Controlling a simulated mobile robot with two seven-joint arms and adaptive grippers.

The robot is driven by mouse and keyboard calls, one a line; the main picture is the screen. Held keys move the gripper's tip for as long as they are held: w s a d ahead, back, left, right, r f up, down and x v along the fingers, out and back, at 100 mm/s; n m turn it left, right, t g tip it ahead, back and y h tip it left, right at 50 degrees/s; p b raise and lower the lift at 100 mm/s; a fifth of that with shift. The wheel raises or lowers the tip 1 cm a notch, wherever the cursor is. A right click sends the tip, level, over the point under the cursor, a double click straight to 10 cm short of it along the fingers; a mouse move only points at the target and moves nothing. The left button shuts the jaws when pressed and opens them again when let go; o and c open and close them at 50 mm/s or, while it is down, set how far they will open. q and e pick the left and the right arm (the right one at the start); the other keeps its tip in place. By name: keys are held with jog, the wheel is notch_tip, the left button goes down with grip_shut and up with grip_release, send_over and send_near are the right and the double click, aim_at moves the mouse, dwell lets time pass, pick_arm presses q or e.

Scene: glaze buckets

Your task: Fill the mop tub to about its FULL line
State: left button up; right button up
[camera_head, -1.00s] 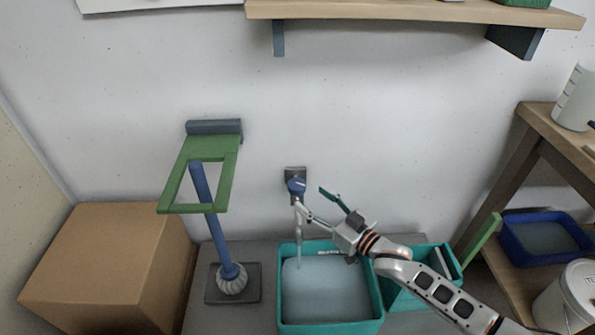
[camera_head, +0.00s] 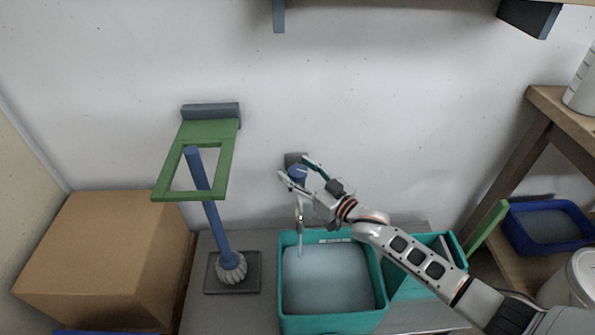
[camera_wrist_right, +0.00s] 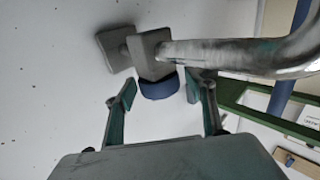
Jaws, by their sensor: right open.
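The mop tub (camera_head: 337,323) is a teal rectangular tub below the wall tap, holding pale water close to its upper rim; I cannot read the FULL line. The tap (camera_head: 297,173) has a blue knob, also seen in the right wrist view (camera_wrist_right: 158,87), and a metal spout (camera_wrist_right: 240,54). A thin stream (camera_head: 300,246) appears to run from the spout into the tub. My right gripper (camera_head: 294,168) is open at the tap. In the right wrist view its fingers (camera_wrist_right: 161,88) are spread on either side of the blue knob. My left gripper is not in view.
A blue-handled mop (camera_head: 215,225) stands left of the tub under a green wall bracket (camera_head: 225,165). A cardboard box (camera_head: 100,250) is at the left. A second teal compartment (camera_head: 415,290) adjoins the tub at the right. A wooden shelf (camera_head: 560,115) stands farther right.

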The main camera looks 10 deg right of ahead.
jog(key=c, duration=1.1)
jog(key=shift+r+n+g+y, duration=0.1)
jog(key=shift+n+g+y, duration=0.35)
jog(key=shift+y, duration=0.25)
jog(key=shift+n+g+y+b, duration=0.35)
jog(key=shift+n+y+b, duration=0.1)
jog(key=shift+n+y, duration=0.15)
jog(key=shift+f+n+g+y+b, duration=0.25)
jog(key=shift+n+g+y+b, duration=0.25)
jog(key=shift+n+g+y, duration=0.3)
jog(key=shift+a+n+g+y+b, duration=0.1)
jog(key=shift+n+g+y+b, duration=0.55)
jog(key=shift+g+y, duration=0.25)
jog(key=shift+r+n+g+y+b, duration=0.1)
jog(key=shift+n+g+y+b, duration=0.2)
jog(key=shift+n+g, duration=0.15)
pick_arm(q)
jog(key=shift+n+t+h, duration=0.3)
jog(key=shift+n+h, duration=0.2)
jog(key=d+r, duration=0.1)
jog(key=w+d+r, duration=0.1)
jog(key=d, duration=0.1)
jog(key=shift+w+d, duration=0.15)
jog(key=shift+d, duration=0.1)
pick_arm(e)
jog(key=shift+r, duration=0.15)
